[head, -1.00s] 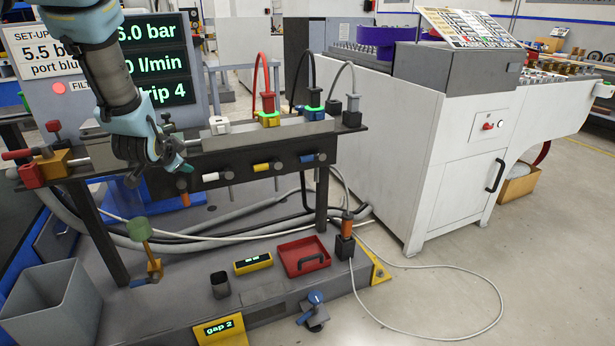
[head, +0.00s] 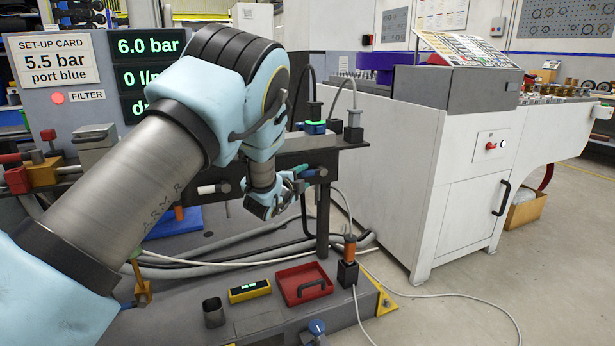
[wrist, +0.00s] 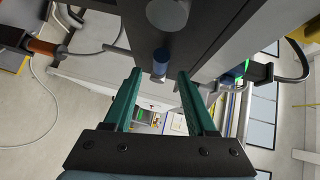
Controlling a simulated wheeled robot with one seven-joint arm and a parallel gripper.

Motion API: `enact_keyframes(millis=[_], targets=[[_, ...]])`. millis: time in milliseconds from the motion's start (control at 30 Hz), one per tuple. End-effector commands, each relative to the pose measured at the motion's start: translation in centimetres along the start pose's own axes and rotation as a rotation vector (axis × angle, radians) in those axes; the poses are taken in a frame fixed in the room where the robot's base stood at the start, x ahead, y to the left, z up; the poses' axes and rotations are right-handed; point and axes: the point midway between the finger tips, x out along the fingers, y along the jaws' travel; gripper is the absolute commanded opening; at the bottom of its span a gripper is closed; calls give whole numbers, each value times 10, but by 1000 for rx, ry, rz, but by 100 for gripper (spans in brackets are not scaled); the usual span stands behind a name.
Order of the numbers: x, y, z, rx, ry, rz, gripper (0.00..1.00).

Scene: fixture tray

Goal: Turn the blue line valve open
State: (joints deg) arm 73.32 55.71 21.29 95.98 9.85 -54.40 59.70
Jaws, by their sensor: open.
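The blue line valve's small handle (head: 309,173) shows at the right end of the dark rail in the head view, just beside my gripper (head: 288,184). In the wrist view my gripper (wrist: 157,76) is open, with its two green fingers apart. The blue-banded valve handle (wrist: 160,64) appears between the fingertips, with a gap to each finger. I cannot tell whether it lies within their reach in depth. The blue port block (head: 314,128) with a green ring sits on the rail above the valve. My arm hides the other coloured valves.
A white cabinet (head: 445,170) stands to the right of the rail. A black-and-orange plug (head: 348,260), a red tray (head: 303,282) and a yellow-and-black box (head: 250,290) are on the base below. Hoses cross beneath the rail. The display panel reads 6.0 bar.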

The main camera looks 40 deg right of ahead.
Motion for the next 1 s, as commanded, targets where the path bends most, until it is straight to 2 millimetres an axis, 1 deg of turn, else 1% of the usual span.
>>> enact_keyframes(millis=[33, 100, 233, 367, 600, 667, 1000], targets=[[8, 0, 0, 0, 0, -1, 57], [17, 0, 0, -1, 0, -1, 57], [29, 0, 0, -2, 0, 0, 57], [34, 0, 0, -2, 0, 1, 57], [34, 0, 0, -2, -1, 1, 57], [34, 0, 0, -2, -1, 1, 51], [34, 0, 0, -2, -1, 1, 13]])
